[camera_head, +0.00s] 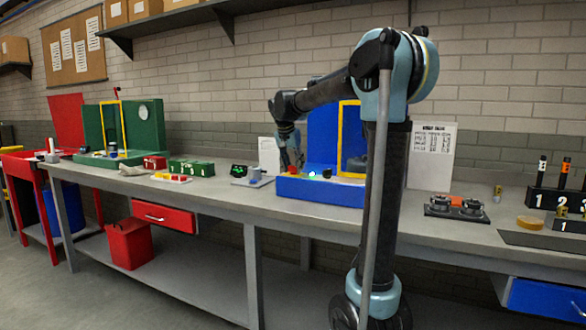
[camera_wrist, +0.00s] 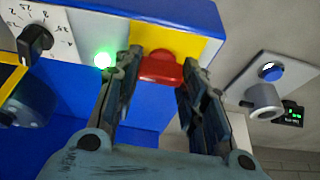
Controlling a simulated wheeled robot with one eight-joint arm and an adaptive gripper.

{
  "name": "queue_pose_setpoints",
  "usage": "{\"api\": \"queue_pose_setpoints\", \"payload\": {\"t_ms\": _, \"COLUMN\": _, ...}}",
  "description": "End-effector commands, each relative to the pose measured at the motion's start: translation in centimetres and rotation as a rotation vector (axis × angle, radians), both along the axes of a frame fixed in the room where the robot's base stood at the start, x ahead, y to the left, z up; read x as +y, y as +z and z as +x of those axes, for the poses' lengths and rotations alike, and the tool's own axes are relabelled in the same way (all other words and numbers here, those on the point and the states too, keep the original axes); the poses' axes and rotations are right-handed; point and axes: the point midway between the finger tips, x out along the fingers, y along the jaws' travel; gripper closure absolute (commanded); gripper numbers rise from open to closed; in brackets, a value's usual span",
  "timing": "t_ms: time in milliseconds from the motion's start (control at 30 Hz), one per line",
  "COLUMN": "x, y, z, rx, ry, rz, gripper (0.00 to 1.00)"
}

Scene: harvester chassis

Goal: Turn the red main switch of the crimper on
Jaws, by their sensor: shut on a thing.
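The blue crimper (camera_head: 318,192) stands on the long grey bench, with an upright blue panel and a yellow frame behind its base. Its red main switch (camera_wrist: 161,68) sits on a yellow plate (camera_wrist: 165,38) in the wrist view. My gripper (camera_wrist: 159,72) has its two fingers on either side of the red switch, shut on it. In the head view my gripper (camera_head: 292,166) reaches down to the left end of the crimper's base. A green lamp (camera_wrist: 103,60) glows beside the yellow plate, close to one finger. The switch's exact angle is hard to read.
A black dial knob (camera_wrist: 33,42) on a white scale is farther along the crimper. A small grey stand with a blue button (camera_wrist: 270,71) is beside it. A green machine (camera_head: 140,125) and small boxes stand left; a black fixture (camera_head: 456,207) stands right.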

Motion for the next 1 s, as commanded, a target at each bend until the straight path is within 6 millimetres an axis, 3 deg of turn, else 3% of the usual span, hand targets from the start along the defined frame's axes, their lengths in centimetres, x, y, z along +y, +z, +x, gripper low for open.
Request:
{"api": "queue_pose_setpoints", "payload": {"t_ms": 33, "x": 0.1, "y": 0.0, "z": 0.0, "rx": 0.0, "ry": 0.001, "rz": 0.002, "gripper": 0.57}}
{"api": "queue_pose_setpoints", "payload": {"t_ms": 100, "x": 0.1, "y": 0.0, "z": 0.0, "rx": 0.0, "ry": 0.001, "rz": 0.002, "gripper": 0.42}}
{"api": "queue_pose_setpoints", "payload": {"t_ms": 567, "x": 0.2, "y": 0.6, "z": -0.2, "rx": 0.0, "ry": 0.001, "rz": 0.0, "gripper": 0.42}}
{"api": "queue_pose_setpoints", "payload": {"t_ms": 1000, "x": 1.6, "y": 7.7, "z": -2.7, "rx": 0.001, "ry": 0.004, "rz": 0.001, "gripper": 0.42}}
